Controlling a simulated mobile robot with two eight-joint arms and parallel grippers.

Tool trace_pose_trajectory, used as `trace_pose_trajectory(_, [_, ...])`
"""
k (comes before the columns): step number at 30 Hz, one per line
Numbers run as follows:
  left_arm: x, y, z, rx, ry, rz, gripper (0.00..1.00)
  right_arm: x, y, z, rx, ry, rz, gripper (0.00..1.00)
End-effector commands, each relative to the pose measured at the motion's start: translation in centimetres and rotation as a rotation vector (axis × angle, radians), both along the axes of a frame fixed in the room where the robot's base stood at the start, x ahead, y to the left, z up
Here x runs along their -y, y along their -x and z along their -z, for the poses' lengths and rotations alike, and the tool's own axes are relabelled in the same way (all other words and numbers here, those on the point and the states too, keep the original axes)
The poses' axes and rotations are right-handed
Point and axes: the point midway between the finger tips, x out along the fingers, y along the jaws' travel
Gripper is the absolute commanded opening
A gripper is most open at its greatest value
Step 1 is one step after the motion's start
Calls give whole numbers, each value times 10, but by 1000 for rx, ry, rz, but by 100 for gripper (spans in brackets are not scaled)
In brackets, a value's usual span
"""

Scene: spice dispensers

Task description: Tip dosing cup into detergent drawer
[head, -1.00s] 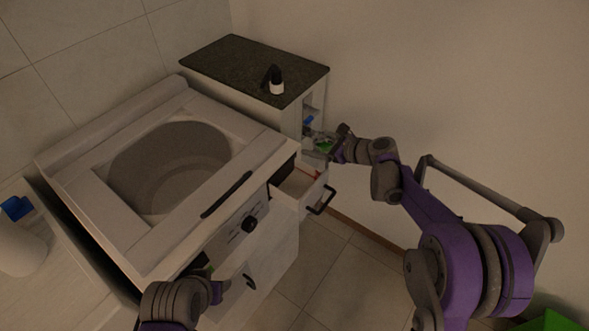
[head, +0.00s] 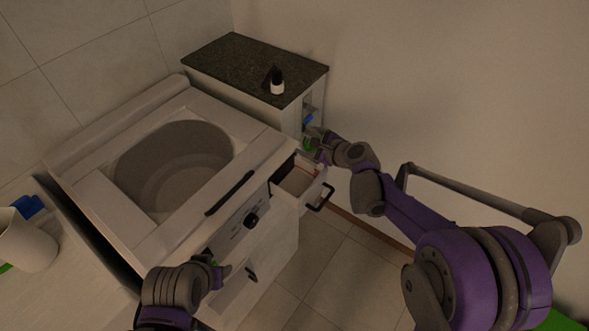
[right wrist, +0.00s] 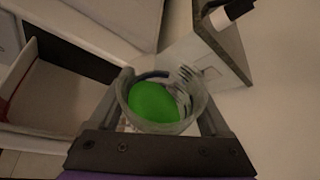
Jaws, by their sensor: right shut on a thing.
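The dosing cup (right wrist: 160,103) is clear, with bright green content showing through its mouth in the right wrist view. My right gripper (right wrist: 168,95) is shut on it, one finger on each side. In the head view my right gripper (head: 313,144) holds the cup just above and behind the detergent drawer (head: 314,193). The drawer is pulled out of the washer front, with a black handle. It also shows at the left of the right wrist view (right wrist: 55,92), beside the cup. My left gripper (head: 219,276) is by the washer's lower front; its fingers are mostly hidden.
The washer (head: 121,224) has a round tub opening on top. A cabinet (head: 223,62) with a dark top stands behind it, carrying a small black-and-white bottle (head: 277,84). A white container (head: 27,240) stands at the left. The floor right of the drawer is clear.

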Motion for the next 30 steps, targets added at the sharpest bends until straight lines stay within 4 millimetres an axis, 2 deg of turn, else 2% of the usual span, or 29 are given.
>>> trace_pose_trajectory(30, [0,-2,-9,4,0,0,52,-2,1,-6,85,105,0,15])
